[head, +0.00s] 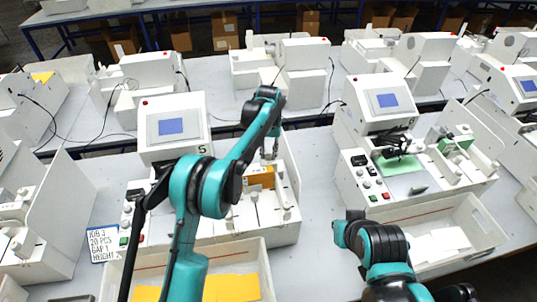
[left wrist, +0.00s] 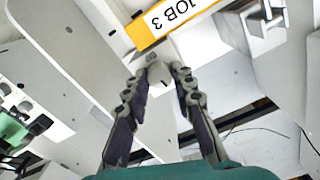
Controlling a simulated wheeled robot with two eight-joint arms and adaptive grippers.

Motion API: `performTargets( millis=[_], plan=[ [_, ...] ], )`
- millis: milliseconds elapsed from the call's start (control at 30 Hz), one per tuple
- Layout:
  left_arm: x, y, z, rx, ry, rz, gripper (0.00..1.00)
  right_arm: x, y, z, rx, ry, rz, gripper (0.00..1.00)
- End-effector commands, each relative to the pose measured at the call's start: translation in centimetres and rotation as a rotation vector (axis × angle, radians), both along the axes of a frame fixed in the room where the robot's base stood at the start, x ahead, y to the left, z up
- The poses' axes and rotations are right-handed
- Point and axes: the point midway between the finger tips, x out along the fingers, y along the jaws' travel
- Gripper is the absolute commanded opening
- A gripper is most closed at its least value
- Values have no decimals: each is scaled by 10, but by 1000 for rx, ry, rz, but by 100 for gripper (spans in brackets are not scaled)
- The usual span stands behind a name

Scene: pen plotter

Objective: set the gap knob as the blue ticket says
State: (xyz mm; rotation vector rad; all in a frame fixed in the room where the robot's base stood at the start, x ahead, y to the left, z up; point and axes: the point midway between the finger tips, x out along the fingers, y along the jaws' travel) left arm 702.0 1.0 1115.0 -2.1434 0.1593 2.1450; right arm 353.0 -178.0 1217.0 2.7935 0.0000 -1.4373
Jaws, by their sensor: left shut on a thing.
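The blue-edged ticket (head: 112,243) lies at the left of the near machine (head: 172,132); it seems to read JOB 3, 20 PCS, GAP 1, with the height line hard to read. My left gripper (head: 269,152) reaches down over that machine's right part, beside an orange block (head: 258,177). In the left wrist view its fingers (left wrist: 164,72) are shut on a small pale round knob (left wrist: 159,78) with a dark mark. The number the mark points at is not readable. The block's label (left wrist: 172,20) reads JOB 3.
A tray (head: 262,262) with yellow-orange sheets stands in front of the near machine.

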Motion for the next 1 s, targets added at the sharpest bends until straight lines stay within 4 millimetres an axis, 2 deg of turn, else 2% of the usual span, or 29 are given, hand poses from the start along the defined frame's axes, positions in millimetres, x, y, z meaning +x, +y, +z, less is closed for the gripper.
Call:
performTargets(
  millis=[700,1000],
  plan=[
    [1,0,1,-1,-3,674,0,0,0,-12,0,0,0,0],
    [1,0,1,-1,-3,893,0,0,0,-14,0,0,0,0]
  ],
)
